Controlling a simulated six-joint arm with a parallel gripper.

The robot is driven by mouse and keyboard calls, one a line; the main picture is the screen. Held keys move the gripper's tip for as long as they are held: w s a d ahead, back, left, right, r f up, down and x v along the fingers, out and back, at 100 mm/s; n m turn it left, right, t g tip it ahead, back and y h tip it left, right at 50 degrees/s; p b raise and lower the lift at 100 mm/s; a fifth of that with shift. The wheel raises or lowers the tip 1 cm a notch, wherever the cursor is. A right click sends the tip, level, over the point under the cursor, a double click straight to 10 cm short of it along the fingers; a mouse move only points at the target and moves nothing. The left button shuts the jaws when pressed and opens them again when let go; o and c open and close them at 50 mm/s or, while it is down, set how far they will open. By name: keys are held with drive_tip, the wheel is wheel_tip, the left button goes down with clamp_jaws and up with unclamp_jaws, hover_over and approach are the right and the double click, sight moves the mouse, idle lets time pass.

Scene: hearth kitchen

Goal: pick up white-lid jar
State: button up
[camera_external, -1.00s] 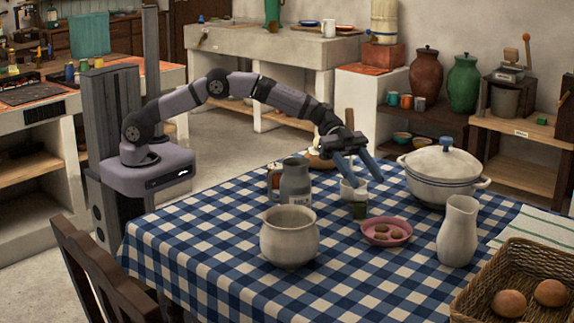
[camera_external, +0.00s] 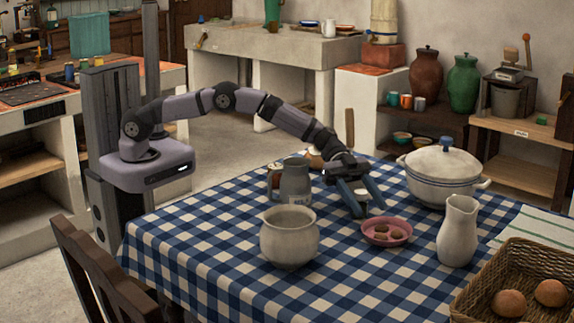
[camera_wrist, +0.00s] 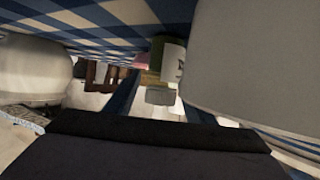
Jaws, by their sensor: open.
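The white-lid jar (camera_wrist: 173,60) shows in the wrist view, which is upside down, with a greenish body, a pale label and its white lid (camera_wrist: 160,96) toward me. In the wrist view the jar lies ahead between the fingers. In the external view my gripper hides most of the jar, with only a bit of white (camera_external: 361,192) showing between the fingers. I cannot tell whether either finger touches it.
A grey milk jug (camera_external: 295,182) stands close left of my gripper. A pink dish (camera_external: 386,240) with brown pieces is just right and in front. A white lidded tureen (camera_external: 440,185) stands behind right, and a cream pot (camera_external: 288,250) and white pitcher (camera_external: 457,240) nearer.

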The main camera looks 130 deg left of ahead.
drive_tip(key=shift+w+f, duration=0.1)
drive_tip(key=shift+w, duration=0.05)
drive_tip(key=shift+c, duration=0.3)
drive_tip(key=c, duration=1.1)
wheel_tip(320, 180, up, 10)
drive_tip(key=shift+r+b, duration=0.1)
drive_tip(key=shift+b, duration=0.55)
